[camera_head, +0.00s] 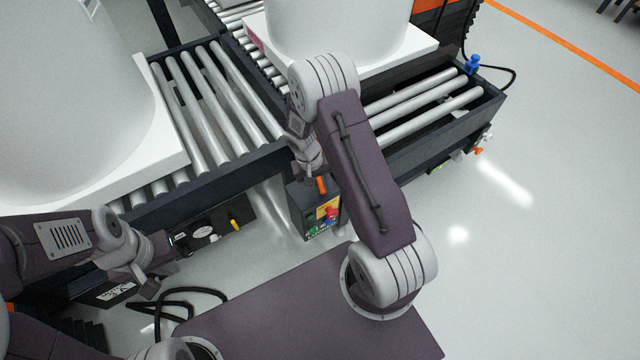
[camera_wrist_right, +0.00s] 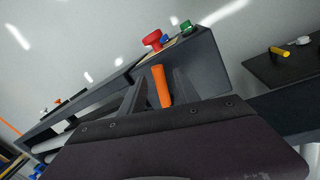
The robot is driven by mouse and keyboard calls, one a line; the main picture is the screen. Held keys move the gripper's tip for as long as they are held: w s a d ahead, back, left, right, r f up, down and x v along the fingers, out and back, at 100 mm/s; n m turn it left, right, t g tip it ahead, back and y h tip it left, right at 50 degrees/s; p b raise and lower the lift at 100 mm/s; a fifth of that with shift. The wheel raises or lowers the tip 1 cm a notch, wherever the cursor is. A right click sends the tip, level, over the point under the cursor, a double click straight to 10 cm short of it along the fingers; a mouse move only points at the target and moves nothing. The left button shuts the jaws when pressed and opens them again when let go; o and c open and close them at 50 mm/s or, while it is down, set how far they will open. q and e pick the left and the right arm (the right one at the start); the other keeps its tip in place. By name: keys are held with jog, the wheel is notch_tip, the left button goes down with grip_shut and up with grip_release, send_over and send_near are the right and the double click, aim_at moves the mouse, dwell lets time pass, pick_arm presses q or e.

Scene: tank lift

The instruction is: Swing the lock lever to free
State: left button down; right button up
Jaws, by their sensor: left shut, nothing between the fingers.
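An orange lever (camera_head: 321,185) stands up from the top of a dark control box below the roller conveyor, and it also shows in the right wrist view (camera_wrist_right: 161,87). A yellow lever (camera_head: 234,225) sits on a dark panel to the left. Which of them is the lock lever is not marked. My right gripper (camera_head: 315,172) reaches down close to the orange lever; its fingers are mostly hidden, and I cannot tell whether they touch it. My left gripper (camera_head: 150,290) is shut and empty, left of and below the yellow lever, apart from it.
The control box (camera_head: 297,207) carries a red button (camera_head: 331,212) and green ones. Large white tanks (camera_head: 70,100) (camera_head: 340,25) stand on the roller conveyors (camera_head: 215,95). A black cable (camera_head: 190,292) loops on the floor. The floor at right is clear.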

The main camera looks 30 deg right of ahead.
grip_shut()
dwell(1.3)
